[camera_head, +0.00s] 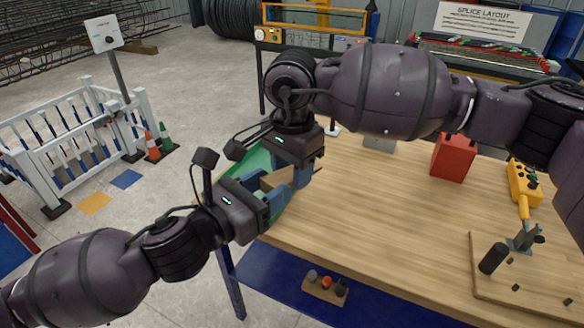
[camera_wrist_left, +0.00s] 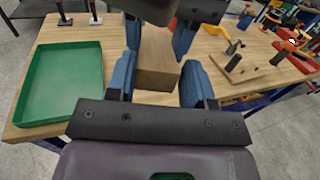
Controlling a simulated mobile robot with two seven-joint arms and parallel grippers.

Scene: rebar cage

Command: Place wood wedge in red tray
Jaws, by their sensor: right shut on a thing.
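The wood wedge (camera_wrist_left: 158,57), a light brown block, is held above the table; it also shows in the head view (camera_head: 274,180). My right gripper (camera_head: 290,174) is shut on it from above. My left gripper (camera_head: 263,195) faces the wedge from the near side. In the left wrist view its blue fingers (camera_wrist_left: 157,78) stand apart on either side of the wedge's near end, with narrow gaps visible. A green tray (camera_wrist_left: 62,82) lies on the table, partly hidden by the grippers in the head view.
The wooden table (camera_head: 370,215) has free room in the middle. A red box (camera_head: 453,158) stands toward its back right. A yellow tool (camera_head: 520,185) and a board with black posts (camera_head: 530,275) are at the right. A blue shelf (camera_head: 285,275) lies below.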

